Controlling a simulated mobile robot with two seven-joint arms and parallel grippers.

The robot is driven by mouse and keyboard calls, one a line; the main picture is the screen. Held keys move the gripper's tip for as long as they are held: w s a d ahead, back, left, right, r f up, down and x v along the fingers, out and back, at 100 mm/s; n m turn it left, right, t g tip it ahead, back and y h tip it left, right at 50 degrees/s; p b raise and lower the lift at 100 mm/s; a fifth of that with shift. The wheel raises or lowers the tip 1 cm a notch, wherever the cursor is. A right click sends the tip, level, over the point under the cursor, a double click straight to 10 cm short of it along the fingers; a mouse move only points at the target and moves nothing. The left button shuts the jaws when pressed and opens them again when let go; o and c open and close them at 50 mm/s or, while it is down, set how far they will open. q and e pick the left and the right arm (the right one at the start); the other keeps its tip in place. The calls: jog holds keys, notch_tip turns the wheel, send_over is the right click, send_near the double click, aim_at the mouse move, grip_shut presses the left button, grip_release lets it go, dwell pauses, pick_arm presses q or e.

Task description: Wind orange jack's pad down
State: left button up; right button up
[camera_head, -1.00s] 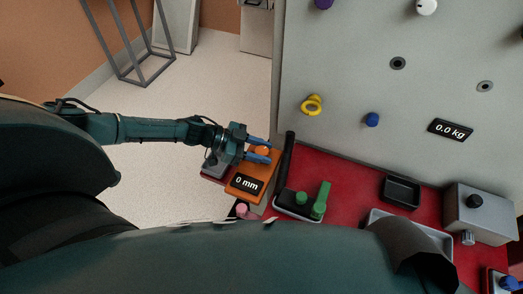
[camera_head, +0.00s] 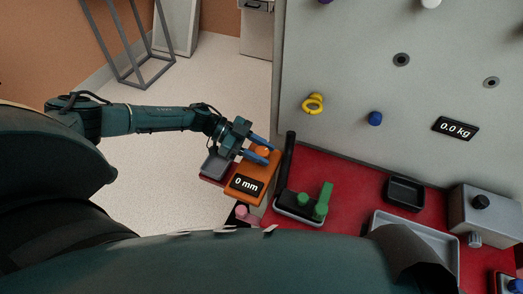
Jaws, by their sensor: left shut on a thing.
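The orange jack (camera_head: 242,195) stands at the left end of the red bench top, with a display reading "0 mm". A round orange knob (camera_head: 263,152) sits at its far end. A grey plate (camera_head: 216,165), which may be its pad, shows at the jack's left side, partly hidden by my gripper. My left gripper (camera_head: 261,149) comes in from the left, its two blue fingers on either side of the orange knob and shut on it. My right gripper is not in view.
A black upright bar (camera_head: 285,160) stands close right of the jack. A tray with green parts (camera_head: 299,208) and a pink knob (camera_head: 241,212) are near. A grey panel (camera_head: 350,60) with a yellow ring (camera_head: 313,104) rises behind. Open floor (camera_head: 190,105) lies left.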

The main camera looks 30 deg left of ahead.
pick_arm(q)
jog(key=o, duration=1)
jog(key=shift+a, duration=0.15)
jog(key=v, duration=1.3)
jog(key=shift+f, duration=0.1)
